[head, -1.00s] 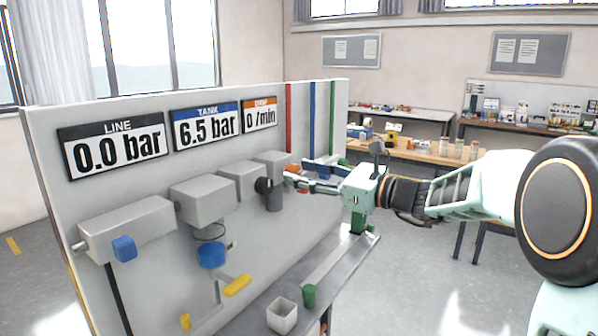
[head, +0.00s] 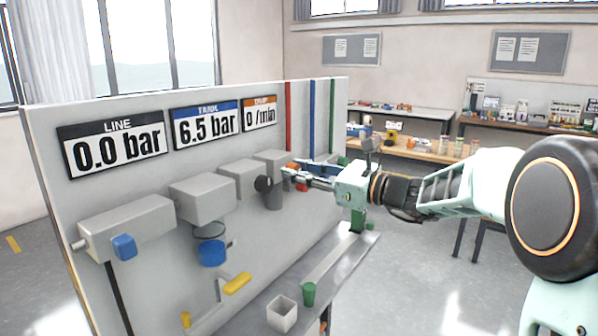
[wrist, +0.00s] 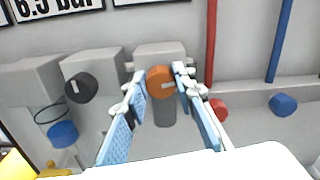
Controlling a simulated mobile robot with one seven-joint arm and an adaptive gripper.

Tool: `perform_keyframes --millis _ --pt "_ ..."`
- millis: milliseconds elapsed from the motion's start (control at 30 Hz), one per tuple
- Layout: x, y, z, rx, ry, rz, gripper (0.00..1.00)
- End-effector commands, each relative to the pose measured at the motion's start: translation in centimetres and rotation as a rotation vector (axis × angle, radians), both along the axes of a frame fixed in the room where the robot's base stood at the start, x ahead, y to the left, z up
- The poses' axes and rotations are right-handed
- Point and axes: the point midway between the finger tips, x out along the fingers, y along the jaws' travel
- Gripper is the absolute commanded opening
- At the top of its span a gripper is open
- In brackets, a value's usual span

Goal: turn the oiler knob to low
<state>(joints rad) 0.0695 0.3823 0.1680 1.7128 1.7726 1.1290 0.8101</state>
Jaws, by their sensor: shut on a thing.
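The oiler knob (wrist: 158,82) is a round orange knob with a light pointer mark that lies roughly level, toward the right in the wrist view. It sits on the front of a grey block (wrist: 160,52) with a dark grey bowl (wrist: 163,111) below. My gripper (wrist: 160,86) has one finger on each side of the knob and is shut on it. In the head view my gripper (head: 290,173) reaches the board from the right and hides most of the knob. The orange-topped drip display (head: 260,115) reads 0 /min.
A black knob (wrist: 81,87) is close on the left. A red knob (wrist: 217,109) and a blue knob (wrist: 283,104) are on the right. The tank display (head: 206,124) reads 6.5 bar, the line display (head: 115,146) 0.0 bar. A white cup (head: 282,314) stands on the lower ledge.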

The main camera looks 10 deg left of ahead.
Motion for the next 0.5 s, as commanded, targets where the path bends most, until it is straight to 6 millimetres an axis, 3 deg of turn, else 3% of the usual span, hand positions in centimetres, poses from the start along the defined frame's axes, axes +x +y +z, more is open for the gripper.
perform_keyframes --millis 500 --pt "-0.09 0.01 -0.74 -0.109 -0.266 -0.001 0.0"
